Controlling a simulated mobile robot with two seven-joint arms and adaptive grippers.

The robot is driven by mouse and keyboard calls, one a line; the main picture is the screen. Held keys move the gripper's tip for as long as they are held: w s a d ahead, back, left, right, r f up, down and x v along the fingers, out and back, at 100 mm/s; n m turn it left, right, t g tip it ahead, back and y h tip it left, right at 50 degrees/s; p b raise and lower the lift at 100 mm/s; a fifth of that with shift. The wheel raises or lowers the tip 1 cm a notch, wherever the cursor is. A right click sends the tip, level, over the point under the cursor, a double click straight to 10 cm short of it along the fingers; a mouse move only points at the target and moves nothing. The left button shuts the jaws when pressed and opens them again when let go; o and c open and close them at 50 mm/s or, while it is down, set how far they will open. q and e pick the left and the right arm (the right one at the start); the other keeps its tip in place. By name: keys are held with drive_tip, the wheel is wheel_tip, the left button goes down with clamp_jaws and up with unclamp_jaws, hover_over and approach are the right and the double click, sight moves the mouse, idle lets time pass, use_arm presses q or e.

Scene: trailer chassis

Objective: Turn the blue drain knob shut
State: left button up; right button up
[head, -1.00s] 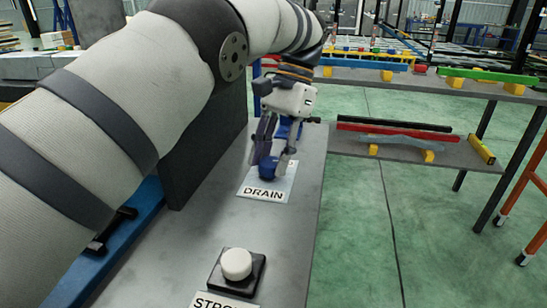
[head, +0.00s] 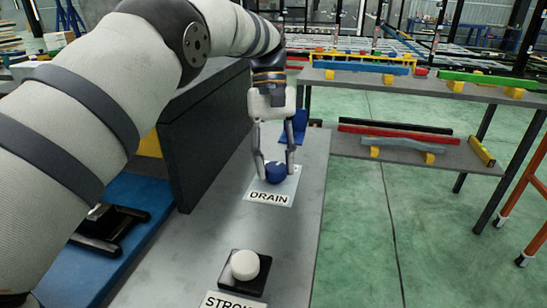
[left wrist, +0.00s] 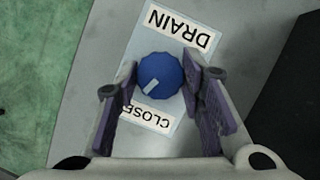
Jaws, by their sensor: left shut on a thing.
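The blue drain knob (head: 275,173) stands on a pale plate marked DRAIN (head: 270,198) on the grey bench. My left gripper (head: 275,170) reaches down from above with a finger on each side of the knob, shut on it. In the left wrist view the knob (left wrist: 160,79) sits between the two fingers (left wrist: 158,92). Its white pointer mark slants toward the lower left, close to the CLOSE label (left wrist: 148,118). My right gripper is not in view.
A white button (head: 244,264) on a black base stands nearer on the bench, with a partly cut-off label in front. A dark upright panel (head: 205,140) stands left of the knob. Shelves with coloured bars (head: 400,130) are at the right, beyond green floor.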

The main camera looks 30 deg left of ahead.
use_arm(q)
drive_tip(key=shift+n+t+h+p, duration=0.5)
drive_tip(key=shift+n+h+p, duration=0.15)
drive_tip(key=shift+n, duration=1.45)
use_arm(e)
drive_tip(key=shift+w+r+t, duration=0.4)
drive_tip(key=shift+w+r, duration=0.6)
use_arm(q)
drive_tip(key=o, duration=1.1)
drive_tip(key=v, duration=0.7)
drive_tip(key=shift+a+r, duration=0.1)
drive_tip(key=shift+r, duration=0.15)
drive_tip(key=shift+f, duration=0.1)
